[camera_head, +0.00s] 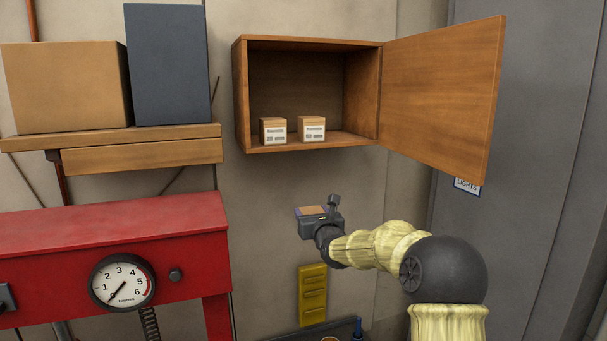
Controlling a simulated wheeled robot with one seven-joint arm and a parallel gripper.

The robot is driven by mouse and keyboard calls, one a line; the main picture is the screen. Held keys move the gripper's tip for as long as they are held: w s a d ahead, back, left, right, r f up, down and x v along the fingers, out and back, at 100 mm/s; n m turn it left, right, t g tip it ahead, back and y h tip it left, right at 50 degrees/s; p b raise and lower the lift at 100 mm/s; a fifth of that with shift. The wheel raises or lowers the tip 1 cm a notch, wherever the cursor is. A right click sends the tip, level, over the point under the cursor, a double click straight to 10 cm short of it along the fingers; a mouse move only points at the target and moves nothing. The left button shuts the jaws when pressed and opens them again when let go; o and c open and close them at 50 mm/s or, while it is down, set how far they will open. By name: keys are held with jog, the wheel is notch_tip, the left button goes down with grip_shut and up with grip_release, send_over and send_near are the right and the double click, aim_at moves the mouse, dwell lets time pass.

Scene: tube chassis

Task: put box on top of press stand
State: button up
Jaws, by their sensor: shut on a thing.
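My gripper (322,219) is below the open wall cabinet and to the right of the red press stand. It is shut on a small brown box (309,211). Only the brown top of this box shows clearly; the gripper hides most of the rest. The red press stand (120,222) fills the lower left, with a round dial gauge (123,282) on its front. The visible part of its top surface is bare. The gripper and box are apart from the stand, with a gap between them.
Two small labelled cartons (273,131) (312,129) stand in the wooden cabinet (240,95). Its door (440,95) is swung open to the right. A shelf (140,155) above the stand carries a cardboard box (65,88) and a dark box (168,65). A yellow rack (312,295) hangs below my gripper.

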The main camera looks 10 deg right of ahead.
jog(key=s+d+f+n+y, duration=0.1)
jog(key=s+d+f, duration=0.1)
jog(key=f, duration=1.2)
jog(key=s+d+f+y, duration=0.1)
jog(key=f, duration=1.3)
jog(key=s+a+f+m+h+b, duration=0.1)
jog(key=s+f+b, duration=0.1)
jog(key=s+f, duration=0.75)
jog(key=s+a+f+h+b, duration=0.1)
jog(key=s+a+f+b, duration=0.15)
jog(key=s+f, duration=0.7)
notch_tip(320, 180, down, 13)
jog(key=s+m+h+b, duration=0.1)
jog(key=s+b, duration=0.1)
jog(key=b, duration=1.1)
jog(key=shift+s+d+f+h, duration=0.15)
jog(key=shift+s+d+h, duration=0.1)
jog(key=shift+d+h, duration=0.15)
